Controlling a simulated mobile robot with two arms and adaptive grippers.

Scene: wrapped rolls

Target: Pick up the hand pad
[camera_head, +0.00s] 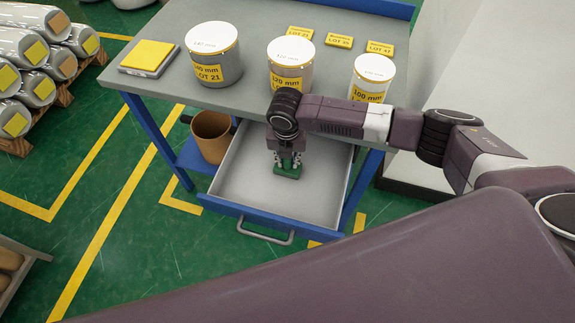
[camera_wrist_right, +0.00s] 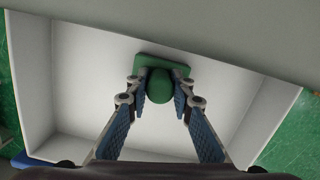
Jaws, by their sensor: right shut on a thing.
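The hand pad (camera_head: 288,171) is a green block with a flat base and a rounded green handle. It is in the open drawer (camera_head: 235,185) of the workbench. In the right wrist view the hand pad (camera_wrist_right: 160,85) shows its round handle between the fingers. My right gripper (camera_head: 288,160) reaches down into the drawer and is shut on the handle; its fingers also show in the wrist view (camera_wrist_right: 160,92). I cannot tell whether the base touches the drawer floor. My left gripper is not in view.
A brown bin (camera_head: 211,135) stands left of the drawer. Wrapped rolls (camera_head: 30,50) lie on a pallet at left.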

